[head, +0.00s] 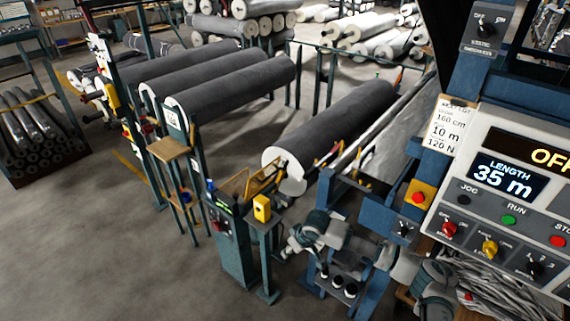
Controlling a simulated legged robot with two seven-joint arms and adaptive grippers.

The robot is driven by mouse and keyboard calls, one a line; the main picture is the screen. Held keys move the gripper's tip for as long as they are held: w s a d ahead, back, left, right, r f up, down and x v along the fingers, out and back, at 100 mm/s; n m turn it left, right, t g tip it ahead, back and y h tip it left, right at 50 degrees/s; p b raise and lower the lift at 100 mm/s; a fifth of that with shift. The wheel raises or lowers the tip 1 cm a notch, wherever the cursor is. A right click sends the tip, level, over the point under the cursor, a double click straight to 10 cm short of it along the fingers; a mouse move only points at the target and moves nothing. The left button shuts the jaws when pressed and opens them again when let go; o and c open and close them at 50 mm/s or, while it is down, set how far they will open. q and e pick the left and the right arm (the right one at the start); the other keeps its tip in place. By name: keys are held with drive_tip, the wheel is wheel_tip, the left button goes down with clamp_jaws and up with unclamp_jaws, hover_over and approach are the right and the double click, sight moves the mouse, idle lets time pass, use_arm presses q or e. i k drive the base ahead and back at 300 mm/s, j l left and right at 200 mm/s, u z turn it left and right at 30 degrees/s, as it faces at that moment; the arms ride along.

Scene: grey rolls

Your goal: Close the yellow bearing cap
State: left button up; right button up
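A small yellow block (262,208) with a dark spot on its face sits on top of a blue-green post, near the white end of a grey roll (285,171). It may be the bearing cap; whether it is open or closed is too small to tell. My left gripper (291,249) is low in the middle, to the right of and below the yellow block and apart from it. My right gripper (408,296) is near the bottom edge, farther right, by the console. The fingers of both are small and unclear.
A control console (500,190) with a lit display fills the right side. A yellow box with a red button (420,194) stands beside it. Several grey rolls (235,85) lie on racks at the back left. The floor (110,250) at the lower left is clear.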

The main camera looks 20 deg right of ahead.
sight(280, 175)
drive_tip(key=i+l, duration=0.25)
drive_tip(key=i, duration=0.2)
drive_tip(key=i+l, duration=0.3)
drive_tip(key=i, duration=0.2)
drive_tip(key=i+l, duration=0.25)
drive_tip(key=i, duration=0.2)
drive_tip(key=i+l, duration=0.25)
drive_tip(key=i, duration=0.25)
